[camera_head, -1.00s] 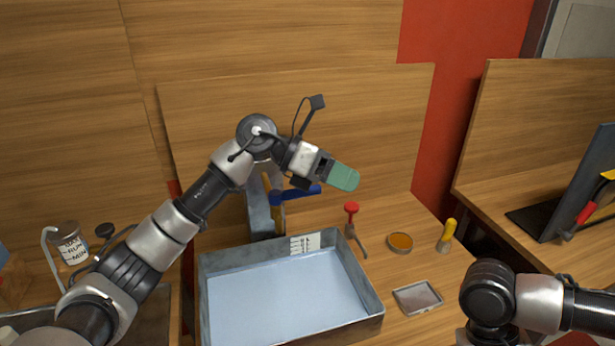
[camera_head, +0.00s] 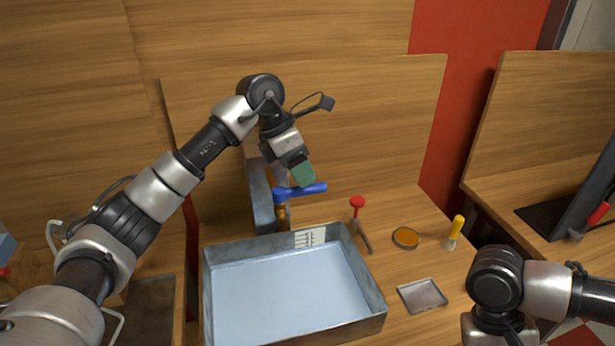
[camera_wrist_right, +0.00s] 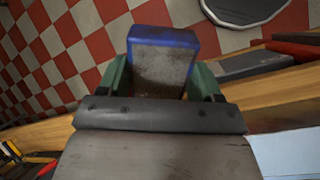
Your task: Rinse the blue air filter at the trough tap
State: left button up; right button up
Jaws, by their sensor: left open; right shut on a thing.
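The trough (camera_head: 375,318) is a grey metal basin with a pale blue floor, in the middle of the bench. At its back edge stands a tap with a blue lever handle (camera_head: 300,191) on a yellowish body. My left gripper (camera_head: 304,174), with green fingers, is open just above the blue handle; touching or apart is unclear. In the right wrist view my right gripper (camera_wrist_right: 160,78) is shut on the blue air filter (camera_wrist_right: 165,62), a blue-framed block with a brownish, dirty face. The right gripper and filter are out of the head view.
Right of the trough are a red-topped tool (camera_head: 358,215), an orange round dish (camera_head: 405,237), a yellow-handled tool (camera_head: 456,229) and a shallow metal tray (camera_head: 422,295). A wooden panel rises behind. The trough's floor is clear.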

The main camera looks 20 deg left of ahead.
aim_at(302, 191)
pick_arm(q)
jog(key=shift+x, duration=1.6)
grip_shut()
